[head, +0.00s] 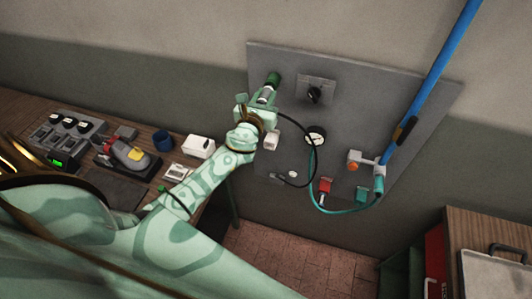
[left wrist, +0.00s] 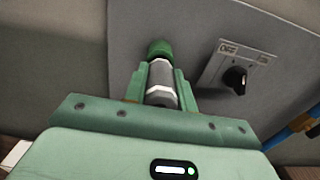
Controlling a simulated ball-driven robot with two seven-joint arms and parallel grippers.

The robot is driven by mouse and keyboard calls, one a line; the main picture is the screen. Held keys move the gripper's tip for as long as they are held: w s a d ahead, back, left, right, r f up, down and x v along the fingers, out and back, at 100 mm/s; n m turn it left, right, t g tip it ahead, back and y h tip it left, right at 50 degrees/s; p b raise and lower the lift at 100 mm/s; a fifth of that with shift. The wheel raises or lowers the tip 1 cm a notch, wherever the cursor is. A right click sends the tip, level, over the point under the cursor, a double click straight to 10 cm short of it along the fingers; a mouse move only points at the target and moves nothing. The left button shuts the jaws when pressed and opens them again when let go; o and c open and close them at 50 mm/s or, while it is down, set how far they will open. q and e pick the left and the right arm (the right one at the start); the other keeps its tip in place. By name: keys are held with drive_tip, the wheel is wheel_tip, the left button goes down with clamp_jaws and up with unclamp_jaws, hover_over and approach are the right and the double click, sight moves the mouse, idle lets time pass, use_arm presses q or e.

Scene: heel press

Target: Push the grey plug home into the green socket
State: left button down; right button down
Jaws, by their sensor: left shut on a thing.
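The green socket (head: 273,78) is on the upper left of the grey wall panel. The grey plug (head: 266,94) is lined up with it, its front end at the socket's mouth. In the left wrist view the plug (left wrist: 161,76) stands between my fingers, and its far end meets the green socket (left wrist: 160,48). How deep it sits inside cannot be told. My left gripper (head: 260,101) is shut on the plug; its two fingers also flank it in the left wrist view (left wrist: 160,82). My right gripper is not in view.
A rotary switch (head: 314,95) is right of the socket on the panel (head: 350,85). A blue pipe (head: 432,75) crosses at right. A cluttered bench (head: 150,135) is at left.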

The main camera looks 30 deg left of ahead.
use_arm(q)
drive_tip(key=shift+w+a, duration=0.15)
drive_tip(key=shift+w, duration=0.45)
drive_tip(key=c, duration=1.2)
unclamp_jaws()
drive_tip(key=shift+o, duration=0.7)
drive_tip(key=shift+w, duration=0.1)
